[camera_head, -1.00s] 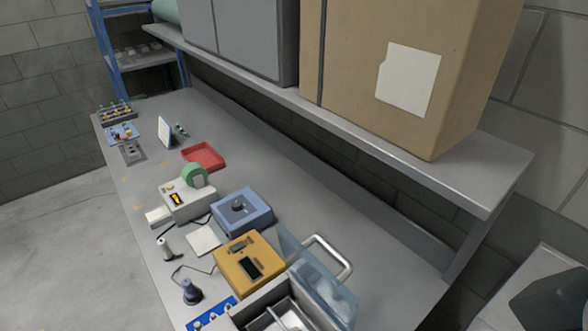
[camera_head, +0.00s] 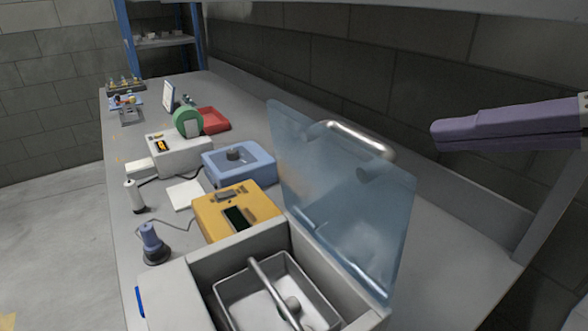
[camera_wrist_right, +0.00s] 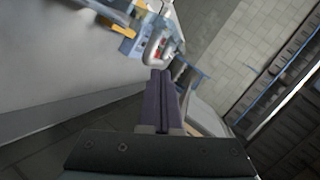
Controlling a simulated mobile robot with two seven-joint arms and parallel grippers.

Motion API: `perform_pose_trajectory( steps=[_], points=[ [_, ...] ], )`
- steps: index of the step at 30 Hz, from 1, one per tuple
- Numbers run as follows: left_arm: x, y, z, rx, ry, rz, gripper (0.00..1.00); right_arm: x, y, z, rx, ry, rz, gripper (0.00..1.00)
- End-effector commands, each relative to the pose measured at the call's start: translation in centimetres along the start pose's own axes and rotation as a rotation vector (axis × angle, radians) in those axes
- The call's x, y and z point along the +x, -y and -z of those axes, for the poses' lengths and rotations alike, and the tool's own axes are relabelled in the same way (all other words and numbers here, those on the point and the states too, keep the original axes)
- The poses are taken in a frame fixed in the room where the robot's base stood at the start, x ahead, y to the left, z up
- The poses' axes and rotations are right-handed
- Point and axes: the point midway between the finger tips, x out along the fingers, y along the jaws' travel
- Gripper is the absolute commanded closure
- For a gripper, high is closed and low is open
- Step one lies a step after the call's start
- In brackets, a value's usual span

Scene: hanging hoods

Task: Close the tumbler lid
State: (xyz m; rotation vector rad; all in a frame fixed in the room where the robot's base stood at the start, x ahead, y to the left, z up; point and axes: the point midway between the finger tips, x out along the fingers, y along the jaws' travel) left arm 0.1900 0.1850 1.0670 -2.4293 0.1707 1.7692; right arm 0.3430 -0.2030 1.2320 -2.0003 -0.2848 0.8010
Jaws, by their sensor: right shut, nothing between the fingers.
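The tumbler (camera_head: 200,297) is a pale box at the bottom of the head view, with a metal tray and a bar inside. Its clear bluish lid (camera_head: 335,205) stands raised and open, with a shiny metal handle (camera_head: 362,140) near its top edge. My right gripper (camera_head: 437,136) comes in from the right, shut and empty, with purple fingers. It is to the right of the lid and apart from the handle in the picture. In the right wrist view its shut fingers (camera_wrist_right: 160,75) point towards a shiny curved handle (camera_wrist_right: 158,46). My left gripper is out of view.
A yellow device (camera_head: 232,211), a blue device (camera_head: 239,165), a white device with a green roll (camera_head: 188,122) and a red tray (camera_head: 213,120) stand along the bench. A shelf edge (camera_head: 420,8) overhangs at the top. A grey wall runs behind.

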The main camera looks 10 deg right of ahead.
Motion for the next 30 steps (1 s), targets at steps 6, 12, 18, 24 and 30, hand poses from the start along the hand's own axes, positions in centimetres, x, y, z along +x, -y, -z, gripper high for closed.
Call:
perform_pose_trajectory(
  steps=[6, 12, 18, 24, 30],
  points=[
    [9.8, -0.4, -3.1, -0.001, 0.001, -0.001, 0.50, 1.4, -3.4, 1.1, 0.173, -0.074, 0.252, 1.00],
    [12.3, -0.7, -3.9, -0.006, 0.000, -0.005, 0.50, 0.5, -3.2, 2.0, 0.249, -0.092, 0.378, 1.00],
    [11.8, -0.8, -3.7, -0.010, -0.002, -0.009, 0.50, 1.1, -2.1, 2.5, 0.263, -0.093, 0.402, 1.00],
    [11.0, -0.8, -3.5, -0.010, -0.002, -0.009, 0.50, 4.5, -0.6, 3.0, 0.262, -0.090, 0.402, 1.00],
    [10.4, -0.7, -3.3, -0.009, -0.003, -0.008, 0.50, 8.6, 0.9, 3.6, 0.263, -0.090, 0.400, 1.00]
  ],
)
